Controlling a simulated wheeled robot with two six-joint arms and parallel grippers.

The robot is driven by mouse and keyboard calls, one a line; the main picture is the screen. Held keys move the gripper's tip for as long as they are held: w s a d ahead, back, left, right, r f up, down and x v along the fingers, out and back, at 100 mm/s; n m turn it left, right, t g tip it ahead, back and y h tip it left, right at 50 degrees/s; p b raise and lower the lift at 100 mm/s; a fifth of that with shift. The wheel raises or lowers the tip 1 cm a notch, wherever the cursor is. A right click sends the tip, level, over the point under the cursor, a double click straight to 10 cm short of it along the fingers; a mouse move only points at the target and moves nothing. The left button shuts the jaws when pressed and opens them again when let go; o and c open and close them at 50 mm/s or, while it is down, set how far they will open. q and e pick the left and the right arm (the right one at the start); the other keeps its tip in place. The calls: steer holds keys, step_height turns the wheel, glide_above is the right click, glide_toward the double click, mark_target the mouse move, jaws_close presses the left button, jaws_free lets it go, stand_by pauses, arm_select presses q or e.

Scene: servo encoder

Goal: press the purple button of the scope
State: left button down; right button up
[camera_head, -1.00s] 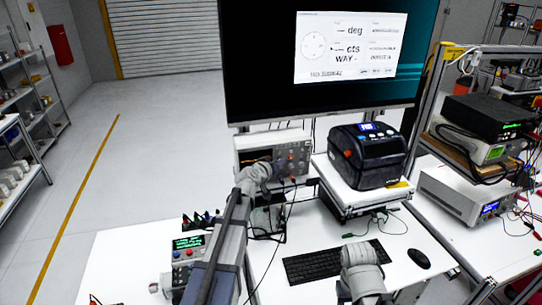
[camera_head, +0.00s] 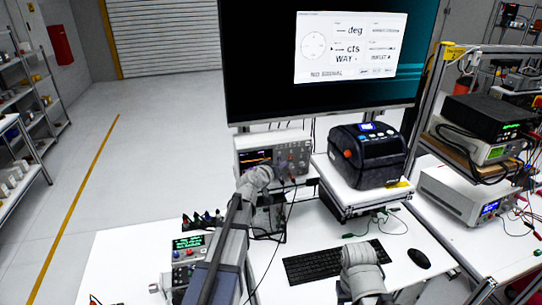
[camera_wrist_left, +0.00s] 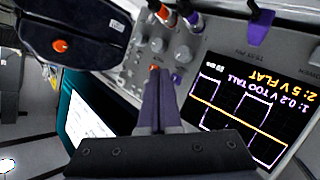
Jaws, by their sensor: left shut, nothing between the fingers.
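The scope (camera_head: 300,152) is a pale box with a lit screen and knobs, below the monitor. In the left wrist view its panel is upside down; the screen (camera_wrist_left: 250,112) shows a purple square trace, a flat orange trace, "1: 0.2 V TOO TALL" and "2: 5 V FLAT". My left gripper (camera_wrist_left: 158,74) is shut and empty, its fingers over the knob panel. A small orange button (camera_wrist_left: 154,68) shows at the fingertips, and a small purple button (camera_wrist_left: 176,79) just beside them. I cannot tell whether the fingertips touch the panel.
Orange and purple plugs (camera_wrist_left: 193,18) with cables sit at the scope's panel edge. A dark printer-like device (camera_head: 370,158) stands right of the scope. A keyboard (camera_head: 315,264) and mouse (camera_head: 419,258) lie on the white table. The monitor (camera_head: 260,60) reads "NO SIGNAL".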

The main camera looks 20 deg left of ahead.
arm_select(q)
steer(key=s+d, duration=0.1)
steer(key=s, duration=0.1)
steer(key=s+d, duration=0.1)
steer(key=s, duration=0.1)
steer(key=shift+d, duration=0.4)
